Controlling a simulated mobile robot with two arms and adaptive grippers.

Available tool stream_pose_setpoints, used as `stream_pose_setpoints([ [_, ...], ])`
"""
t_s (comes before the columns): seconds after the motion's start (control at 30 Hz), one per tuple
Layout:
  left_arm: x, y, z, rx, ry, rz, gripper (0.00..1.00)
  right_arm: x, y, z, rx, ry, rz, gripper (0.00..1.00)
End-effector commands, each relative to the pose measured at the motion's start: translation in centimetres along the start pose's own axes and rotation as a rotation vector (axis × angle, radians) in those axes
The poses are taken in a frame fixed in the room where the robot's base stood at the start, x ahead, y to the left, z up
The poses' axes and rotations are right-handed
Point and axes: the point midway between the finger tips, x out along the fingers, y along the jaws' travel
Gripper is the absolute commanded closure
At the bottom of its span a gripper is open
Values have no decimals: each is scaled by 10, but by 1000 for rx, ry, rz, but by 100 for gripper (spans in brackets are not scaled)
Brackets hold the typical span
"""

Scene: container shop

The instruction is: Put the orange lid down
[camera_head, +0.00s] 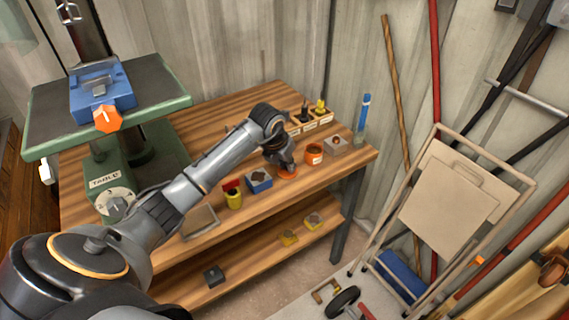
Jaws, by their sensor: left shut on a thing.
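The orange lid (288,173) is a small flat disc at the tip of my left gripper (285,166), which is shut on it. The lid is at or just above the wooden workbench top (270,213); I cannot tell whether it touches. An open orange jar (314,154) with a pale label stands just right of the lid, apart from it. My right gripper is not in view.
A blue box (258,181) and a yellow container with a red top (233,195) stand left of the lid. A grey box (335,146) and a blue-topped tube (363,118) stand to the right. A green drill-press table (160,80) is at the left.

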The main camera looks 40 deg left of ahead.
Motion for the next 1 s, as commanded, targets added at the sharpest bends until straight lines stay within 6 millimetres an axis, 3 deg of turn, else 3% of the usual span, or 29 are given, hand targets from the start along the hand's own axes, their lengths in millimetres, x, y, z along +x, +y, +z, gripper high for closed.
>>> stream_pose_setpoints([
  [0.03, 3, 1, -1, 0, 1, 2, 100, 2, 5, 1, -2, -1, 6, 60],
  [0.07, 3, 1, -1, 0, 1, 2, 80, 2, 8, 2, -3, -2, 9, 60],
  [0.17, 2, 1, -1, -1, 1, 2, 60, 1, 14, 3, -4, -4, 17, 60],
  [0.57, -5, 1, 1, 0, -2, 1, 59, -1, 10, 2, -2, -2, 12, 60],
  [1.0, -70, 1, 1, 0, -1, 1, 59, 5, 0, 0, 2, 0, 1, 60],
])
